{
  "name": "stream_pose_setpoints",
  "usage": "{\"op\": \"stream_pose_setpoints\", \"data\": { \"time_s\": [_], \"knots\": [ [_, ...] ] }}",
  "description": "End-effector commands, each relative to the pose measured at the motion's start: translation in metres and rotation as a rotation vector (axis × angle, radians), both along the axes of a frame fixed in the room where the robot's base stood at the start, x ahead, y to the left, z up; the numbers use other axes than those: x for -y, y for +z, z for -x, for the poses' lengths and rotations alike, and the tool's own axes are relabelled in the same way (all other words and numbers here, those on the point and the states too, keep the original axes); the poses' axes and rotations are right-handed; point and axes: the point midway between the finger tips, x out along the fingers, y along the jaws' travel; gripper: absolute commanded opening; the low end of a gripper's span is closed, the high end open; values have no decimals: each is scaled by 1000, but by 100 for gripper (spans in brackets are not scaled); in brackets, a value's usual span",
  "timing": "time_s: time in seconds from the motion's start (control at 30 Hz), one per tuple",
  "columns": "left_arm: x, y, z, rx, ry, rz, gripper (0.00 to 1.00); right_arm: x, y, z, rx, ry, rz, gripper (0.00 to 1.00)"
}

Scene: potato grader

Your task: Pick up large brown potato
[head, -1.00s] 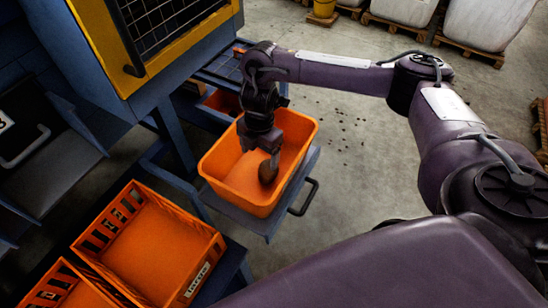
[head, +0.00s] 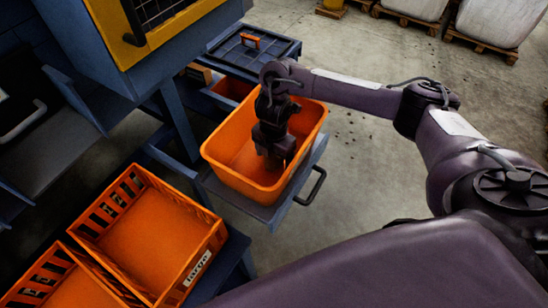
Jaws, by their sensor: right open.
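My right gripper (head: 274,162) reaches down into the orange bin (head: 232,178), near its front right part. Its jaws are open and point downward. The large brown potato is not clearly visible now; the dark gripper covers the part of the bin where it could lie, and its brown blends with the shadow there. My left gripper is not in view.
The bin stands on a blue shelf (head: 262,212) with a dark handle (head: 313,187). A slotted orange crate (head: 150,235) marked "large" sits at lower left, beside another crate (head: 60,285). Floor to the right is clear.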

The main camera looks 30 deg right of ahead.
Motion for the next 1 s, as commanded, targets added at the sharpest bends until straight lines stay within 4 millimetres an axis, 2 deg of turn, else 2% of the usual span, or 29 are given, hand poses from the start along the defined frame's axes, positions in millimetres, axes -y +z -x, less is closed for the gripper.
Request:
{"op": "stream_pose_setpoints", "data": {
  "time_s": [0.07, 0.4, 0.77, 0.87, 1.0],
  "knots": [
    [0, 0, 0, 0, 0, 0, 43, 0, 0, 0, 0, 0, 0, 72],
    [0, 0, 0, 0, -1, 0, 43, 0, 0, 0, 0, 0, 0, 28],
    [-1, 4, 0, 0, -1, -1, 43, 0, 7, 0, 1, 0, 0, 27],
    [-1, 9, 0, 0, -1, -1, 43, 0, 17, -2, 5, 2, 1, 27],
    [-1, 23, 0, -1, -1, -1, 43, 0, 43, -2, 5, 2, 1, 27]
  ]
}}
